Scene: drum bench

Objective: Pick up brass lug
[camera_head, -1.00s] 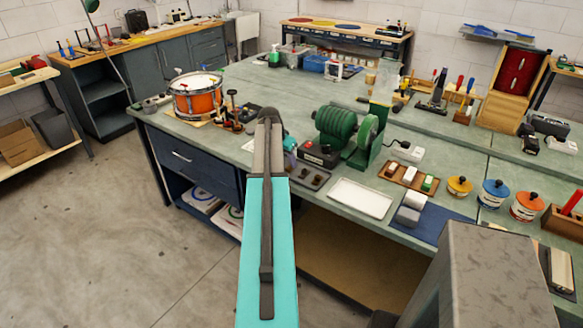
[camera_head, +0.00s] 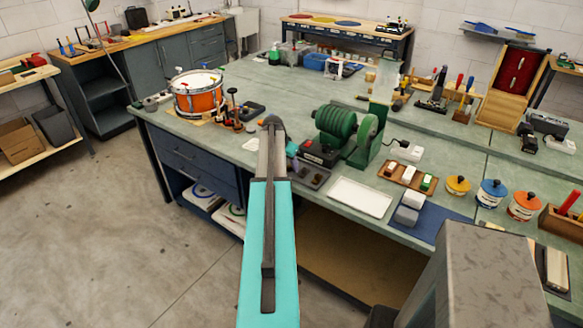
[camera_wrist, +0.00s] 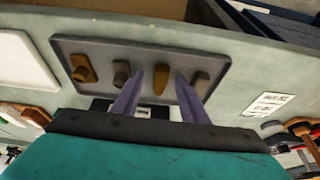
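The wrist view shows a dark grey tray (camera_wrist: 225,62) with several small metal parts in a row. Two are brass-coloured: a blocky one (camera_wrist: 82,69) at the left and a slim, rounded one (camera_wrist: 161,79) right of the middle. I cannot tell for sure which is the brass lug. A grey part (camera_wrist: 121,73) and a grey-brown part (camera_wrist: 200,82) also lie there. My gripper (camera_wrist: 158,76) is open and empty, its two fingers pointing at the tray with the slim brass part showing between them. In the head view the tray (camera_head: 316,179) is partly hidden by my arm.
A white tray (camera_head: 360,197) lies right of the parts tray. A green bench grinder (camera_head: 345,130) stands behind it. An orange drum (camera_head: 197,98) and tools are to the left. The bench's front edge is close to the tray.

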